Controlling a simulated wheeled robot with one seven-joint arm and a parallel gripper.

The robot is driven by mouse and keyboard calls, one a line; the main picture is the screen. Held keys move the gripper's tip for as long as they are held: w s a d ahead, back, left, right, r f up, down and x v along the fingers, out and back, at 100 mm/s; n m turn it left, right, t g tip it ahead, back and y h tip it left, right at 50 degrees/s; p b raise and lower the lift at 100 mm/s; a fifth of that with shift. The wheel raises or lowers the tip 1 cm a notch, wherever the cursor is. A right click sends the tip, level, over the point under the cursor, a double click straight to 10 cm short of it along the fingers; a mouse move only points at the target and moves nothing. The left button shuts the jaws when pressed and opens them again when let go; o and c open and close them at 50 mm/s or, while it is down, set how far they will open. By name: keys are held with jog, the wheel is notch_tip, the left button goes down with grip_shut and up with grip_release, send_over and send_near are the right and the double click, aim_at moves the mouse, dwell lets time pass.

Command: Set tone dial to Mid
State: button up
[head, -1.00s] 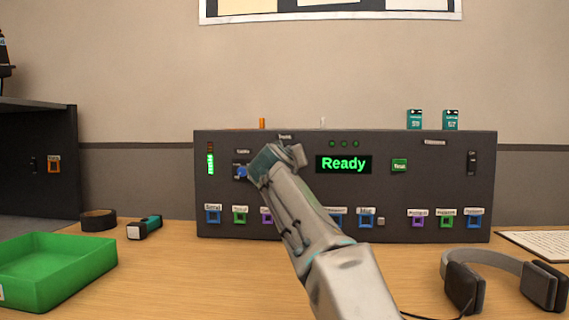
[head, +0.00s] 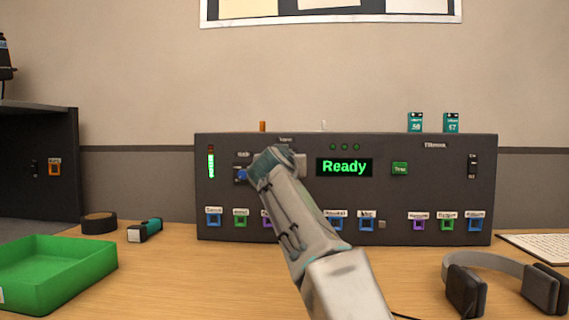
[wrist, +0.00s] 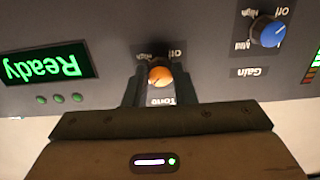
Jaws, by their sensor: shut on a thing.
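The tone dial is an orange knob (wrist: 159,75) on the dark panel, with its "Tone" label below it in the upside-down wrist view. "Off" and "High" marks show above it; its exact pointer direction is too small to read. My gripper (wrist: 159,88) has a finger on each side of the knob and is shut on it. In the head view my gripper (head: 275,165) covers the tone dial, which is hidden there. The blue gain dial (wrist: 268,32) is beside it, and it also shows in the head view (head: 241,174).
The dark panel (head: 430,190) carries a green "Ready" display (head: 344,167), a green button (head: 400,168) and a row of coloured buttons. A green tray (head: 60,275) stands at the left, headphones (head: 500,270) at the right.

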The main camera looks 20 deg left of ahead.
jog(key=shift+r, duration=0.1)
jog(key=o, duration=1)
jog(key=v, duration=1.3)
jog(key=shift+s, duration=0.4)
